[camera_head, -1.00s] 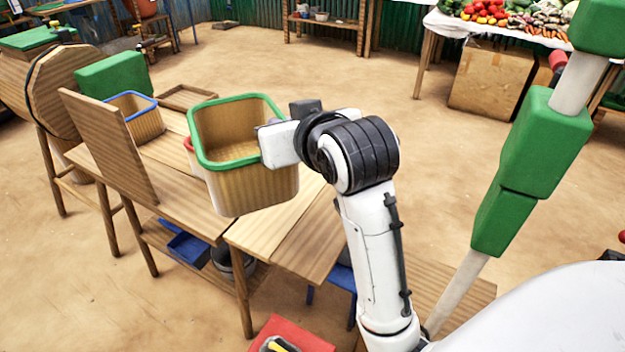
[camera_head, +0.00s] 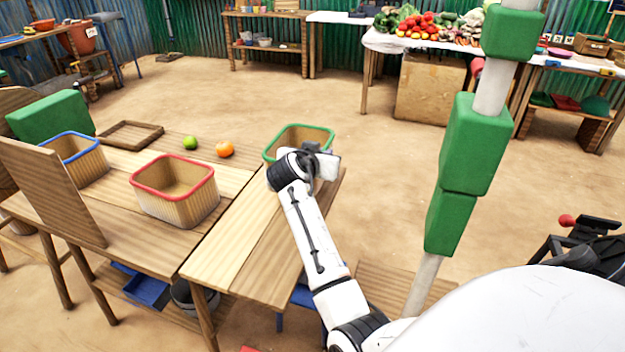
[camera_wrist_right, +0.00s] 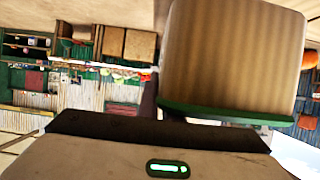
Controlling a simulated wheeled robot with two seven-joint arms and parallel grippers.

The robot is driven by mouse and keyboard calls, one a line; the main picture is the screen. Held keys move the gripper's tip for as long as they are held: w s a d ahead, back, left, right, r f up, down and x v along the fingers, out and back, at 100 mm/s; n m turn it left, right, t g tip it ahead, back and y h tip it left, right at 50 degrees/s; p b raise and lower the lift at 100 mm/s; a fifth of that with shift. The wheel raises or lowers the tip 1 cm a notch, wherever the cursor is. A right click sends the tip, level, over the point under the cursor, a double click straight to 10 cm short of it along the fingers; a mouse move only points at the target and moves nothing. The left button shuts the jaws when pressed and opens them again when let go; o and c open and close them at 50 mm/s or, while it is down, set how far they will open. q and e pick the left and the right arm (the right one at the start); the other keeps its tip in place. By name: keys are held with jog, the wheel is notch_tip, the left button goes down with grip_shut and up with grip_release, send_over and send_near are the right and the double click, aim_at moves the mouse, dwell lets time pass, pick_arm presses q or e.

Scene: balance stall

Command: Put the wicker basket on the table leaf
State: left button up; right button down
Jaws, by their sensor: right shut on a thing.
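A wicker basket with a green rim (camera_head: 300,130) is held by my right gripper (camera_head: 320,160) near the far end of the table leaf (camera_head: 235,262). In the right wrist view the basket (camera_wrist_right: 235,50) fills the upper right, its green rim next to the jaws (camera_wrist_right: 160,122). My right gripper is shut on the basket's rim side. My arm hides the basket's lower part, so I cannot tell whether it touches the leaf. The leaf's near part is bare. My left gripper is not in view.
A red-rimmed basket (camera_head: 175,208) and a blue-rimmed basket (camera_head: 82,162) stand on the table. A green fruit (camera_head: 190,142), an orange (camera_head: 225,149) and a wooden frame (camera_head: 131,135) lie behind. An upright board (camera_head: 45,190) stands at the left.

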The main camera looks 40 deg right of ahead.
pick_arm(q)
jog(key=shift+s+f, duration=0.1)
pick_arm(e)
jog(key=shift+f, duration=2.35)
jog(key=shift+f+b, duration=0.15)
jog(key=shift+b, duration=0.2)
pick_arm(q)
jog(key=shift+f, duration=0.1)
pick_arm(e)
jog(key=c, duration=1.9)
grip_release()
jog(key=shift+c, duration=0.2)
